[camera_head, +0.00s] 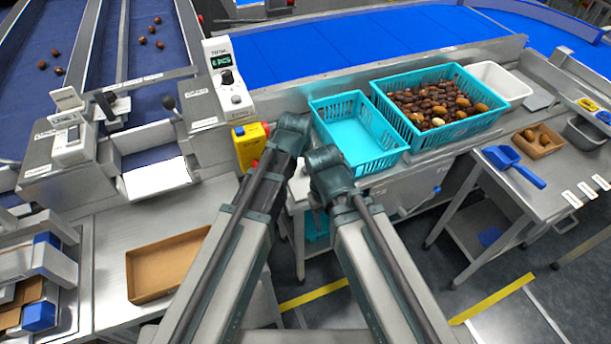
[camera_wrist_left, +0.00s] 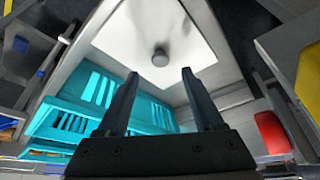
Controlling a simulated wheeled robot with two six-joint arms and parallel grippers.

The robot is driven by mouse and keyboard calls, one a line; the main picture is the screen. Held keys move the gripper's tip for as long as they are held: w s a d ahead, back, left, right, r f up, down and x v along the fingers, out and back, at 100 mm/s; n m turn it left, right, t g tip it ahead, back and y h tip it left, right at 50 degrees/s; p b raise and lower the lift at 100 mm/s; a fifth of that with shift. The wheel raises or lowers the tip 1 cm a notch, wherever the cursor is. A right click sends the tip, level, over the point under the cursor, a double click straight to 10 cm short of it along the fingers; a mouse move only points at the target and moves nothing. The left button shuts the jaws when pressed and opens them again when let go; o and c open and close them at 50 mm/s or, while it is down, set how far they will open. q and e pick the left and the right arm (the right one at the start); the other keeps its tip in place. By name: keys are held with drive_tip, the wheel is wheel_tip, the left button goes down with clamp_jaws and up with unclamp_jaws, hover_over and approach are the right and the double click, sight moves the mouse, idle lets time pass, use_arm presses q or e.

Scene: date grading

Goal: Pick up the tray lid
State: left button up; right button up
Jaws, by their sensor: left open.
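In the left wrist view a pale, shiny square plate, which looks like the tray lid (camera_wrist_left: 130,38), lies ahead of my left gripper, with a small round grey knob (camera_wrist_left: 160,57) near its middle. My left gripper (camera_wrist_left: 157,82) is open and empty. Its two dark fingers point toward the plate, with the knob between and just beyond the tips in the picture; the exact gap cannot be told. In the head view my arms cover the middle, and I cannot make out the lid or either gripper there.
An empty teal crate (camera_head: 345,104) stands beside a teal crate of dates (camera_head: 394,122), with a white bin (camera_head: 520,88) to its right. A brown tray (camera_head: 136,286) lies on the left bench. A yellow box (camera_head: 246,152) stands near my arms. A blue scoop (camera_head: 503,157) is at right.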

sight(305, 169)
use_arm(q)
drive_tip(key=b+x, duration=0.4)
drive_tip(key=x, duration=0.1)
drive_tip(key=shift+s+a+f+b, duration=0.15)
drive_tip(key=shift+f+b, duration=0.1)
drive_tip(key=shift+b, duration=0.15)
drive_tip(key=shift+r, duration=0.1)
clamp_jaws()
